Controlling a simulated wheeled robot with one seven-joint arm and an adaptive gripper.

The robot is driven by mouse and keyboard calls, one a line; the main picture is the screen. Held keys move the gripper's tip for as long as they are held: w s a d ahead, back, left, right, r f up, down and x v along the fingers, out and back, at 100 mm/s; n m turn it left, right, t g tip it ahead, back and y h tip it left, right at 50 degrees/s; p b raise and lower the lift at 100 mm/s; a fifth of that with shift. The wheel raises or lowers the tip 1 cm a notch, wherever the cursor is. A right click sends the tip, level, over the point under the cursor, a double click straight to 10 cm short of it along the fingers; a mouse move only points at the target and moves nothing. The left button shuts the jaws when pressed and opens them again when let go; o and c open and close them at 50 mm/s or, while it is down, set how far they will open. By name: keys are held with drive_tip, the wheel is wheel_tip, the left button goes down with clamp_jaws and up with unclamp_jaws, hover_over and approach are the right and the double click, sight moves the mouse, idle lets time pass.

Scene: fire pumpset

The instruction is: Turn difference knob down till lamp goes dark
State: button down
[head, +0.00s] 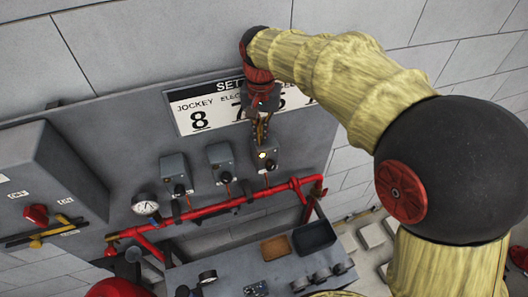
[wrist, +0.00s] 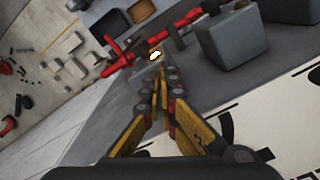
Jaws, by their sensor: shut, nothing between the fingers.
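Three grey switch boxes hang in a row on the grey panel above a red pipe: a left box (head: 175,170), a middle box (head: 220,160) and a right box (head: 266,165). A lamp (head: 262,155) on the right box glows whitish; it also shows bright in the wrist view (wrist: 155,56). My gripper (head: 262,140) points down at the top of the right box, fingers together and empty. In the wrist view its fingertips (wrist: 161,82) are just short of the lamp. I cannot make out the difference knob; the fingers may hide it. Whether they touch the box is unclear.
A white setpoint sign (head: 200,112) is behind my wrist. The red pipe (head: 240,200) runs below the boxes, with a gauge (head: 145,204) at left. Brown (head: 276,248) and black (head: 314,237) trays sit on the lower cabinet. A grey cabinet (head: 45,170) stands far left.

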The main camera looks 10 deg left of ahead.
drive_tip(key=shift+s+d+f+p, duration=0.25)
drive_tip(key=shift+d+f+p, duration=0.3)
drive_tip(key=shift+d+f, duration=0.1)
idle(0.4)
drive_tip(key=shift+s, duration=0.2)
idle(0.3)
wheel_tip(320, 180, up, 7)
drive_tip(key=p, duration=0.4)
drive_tip(key=shift+w+a+f, duration=0.15)
